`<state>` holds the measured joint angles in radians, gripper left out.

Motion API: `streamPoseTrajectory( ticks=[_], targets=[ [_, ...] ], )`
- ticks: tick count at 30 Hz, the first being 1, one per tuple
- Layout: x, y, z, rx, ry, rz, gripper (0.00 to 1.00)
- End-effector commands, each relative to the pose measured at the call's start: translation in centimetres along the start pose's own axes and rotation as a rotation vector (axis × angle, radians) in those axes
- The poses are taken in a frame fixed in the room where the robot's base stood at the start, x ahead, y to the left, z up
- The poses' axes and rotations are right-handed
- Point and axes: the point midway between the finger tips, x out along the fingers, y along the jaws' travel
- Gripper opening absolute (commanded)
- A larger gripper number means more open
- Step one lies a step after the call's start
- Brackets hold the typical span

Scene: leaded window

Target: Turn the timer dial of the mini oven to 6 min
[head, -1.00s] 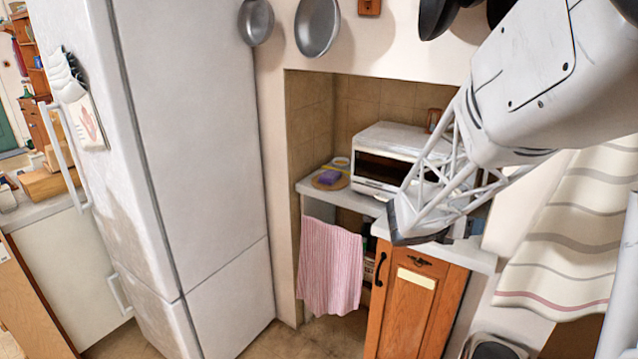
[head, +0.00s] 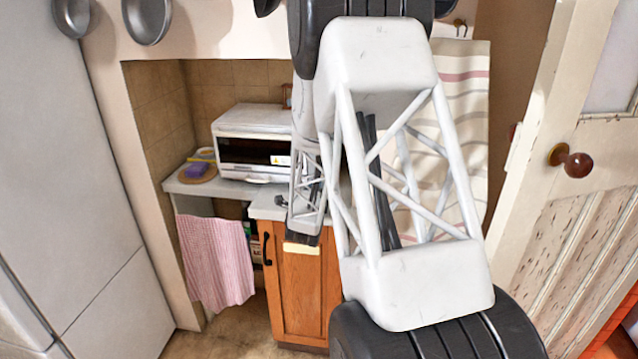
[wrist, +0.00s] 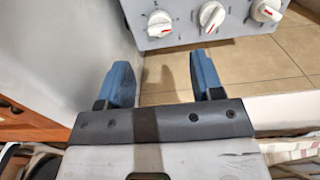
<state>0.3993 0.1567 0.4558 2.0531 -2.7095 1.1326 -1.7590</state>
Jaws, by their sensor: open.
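The mini oven (head: 255,152) is white with a dark glass door and stands on the counter in the alcove. Its right side is hidden behind my arm in the head view. In the wrist view, its grey control panel (wrist: 186,17) shows three white dials with red marks: left (wrist: 160,22), middle (wrist: 212,15) and right (wrist: 266,9). I cannot tell which is the timer or read the scales. My gripper (wrist: 162,70) is open and empty, its blue fingers pointing toward the panel. The fingers are apart from the dials, below the left and middle ones in the picture.
The counter edge (wrist: 285,110) shows at the wrist view's right. Beige tiles lie between fingers and panel. A purple sponge (head: 196,169) sits left of the oven. A pink towel (head: 216,262) and a wooden cabinet (head: 302,290) are below. The fridge (head: 95,180) stands left.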

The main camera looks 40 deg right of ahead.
Motion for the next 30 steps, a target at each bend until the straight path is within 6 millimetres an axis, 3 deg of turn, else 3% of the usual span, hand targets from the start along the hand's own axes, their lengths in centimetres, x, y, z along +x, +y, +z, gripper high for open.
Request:
streamPoseTrajectory(
  ticks=[17, 30],
  targets=[
    [0.6, 0.0, 0.0, -0.005, -0.003, -0.001, 0.6],
    [4.8, 0.1, 0.0, -0.005, -0.003, 0.0, 0.6]
  ],
)
